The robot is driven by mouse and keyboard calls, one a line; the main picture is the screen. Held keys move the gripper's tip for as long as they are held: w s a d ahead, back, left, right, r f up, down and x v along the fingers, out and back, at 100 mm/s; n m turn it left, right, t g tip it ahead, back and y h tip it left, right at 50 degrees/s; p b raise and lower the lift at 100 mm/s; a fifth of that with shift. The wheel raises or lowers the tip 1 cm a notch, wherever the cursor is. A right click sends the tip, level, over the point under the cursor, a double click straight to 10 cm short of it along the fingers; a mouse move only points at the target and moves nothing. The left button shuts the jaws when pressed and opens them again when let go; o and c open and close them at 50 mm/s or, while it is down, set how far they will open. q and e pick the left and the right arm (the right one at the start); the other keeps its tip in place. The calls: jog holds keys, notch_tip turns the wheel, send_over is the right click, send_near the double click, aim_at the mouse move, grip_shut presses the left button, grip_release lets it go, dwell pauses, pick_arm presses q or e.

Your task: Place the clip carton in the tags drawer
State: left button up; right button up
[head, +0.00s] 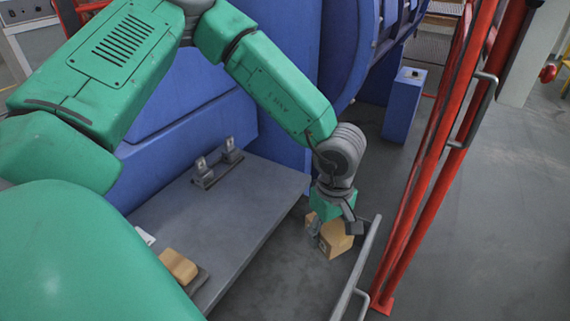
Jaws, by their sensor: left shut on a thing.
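My left gripper (335,236) points down and is shut on a small tan carton (340,246), taken to be the clip carton. The fingers cover part of its top and left side. It is held beyond the right edge of the grey bench, above the floor and close to a grey bar. No label can be read on it. I cannot make out a tags drawer in this view. My right gripper is not in view.
The grey bench (235,215) carries a metal bracket (216,163) and a tan block (179,266). The grey bar (358,270) runs just right of the carton. Red posts (433,165) with handles stand farther right. A blue machine is behind; grey floor (500,230) lies open at right.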

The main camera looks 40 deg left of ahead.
pick_arm(q)
notch_tip(320, 180, down, 6)
jog(key=w+a+n+b, duration=0.1)
jog(key=n+b, duration=0.2)
jog(key=n, duration=0.6)
jog(key=n+b, duration=0.4)
jog(key=n, duration=0.6)
send_over(321, 272)
notch_tip(321, 272, down, 5)
notch_tip(321, 272, down, 10)
jog(key=b, duration=0.3)
jog(key=shift+r+b, duration=0.2)
jog(key=shift+b, duration=0.2)
jog(key=shift+r, duration=0.1)
jog(key=o, duration=1.4)
jog(key=shift+s, duration=0.1)
notch_tip(321, 272, up, 12)
jog(key=p, duration=0.4)
jog(key=shift+p, duration=0.3)
